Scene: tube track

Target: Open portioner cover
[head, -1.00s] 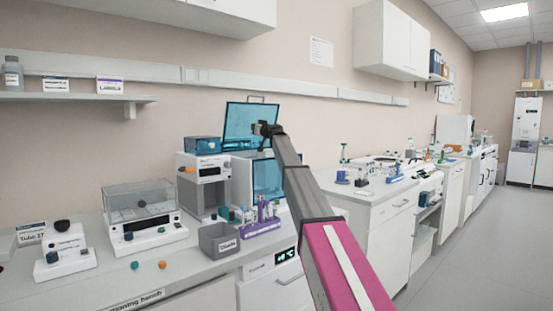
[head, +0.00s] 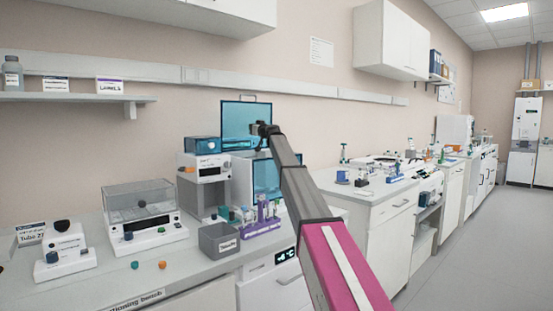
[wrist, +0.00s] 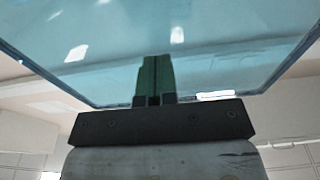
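The portioner cover (head: 240,112) is a blue-tinted clear panel with a small handle along its top edge. It stands raised, roughly upright, above a white machine (head: 242,180) with a blue window. My gripper (head: 260,127) is in front of the cover's right part in the head view. In the wrist view the cover (wrist: 220,55) fills the upper picture, and my gripper (wrist: 154,75) has its two green fingers together, pointing at the panel. I see nothing between the fingers. Whether the fingertips touch the panel I cannot tell.
Left of the machine stand a white device with a blue top (head: 205,170) and a clear-covered device (head: 140,212). A grey bin (head: 219,239) and a purple tube rack (head: 262,229) are in front. A wall cabinet (head: 395,40) hangs at upper right. The floor at right is clear.

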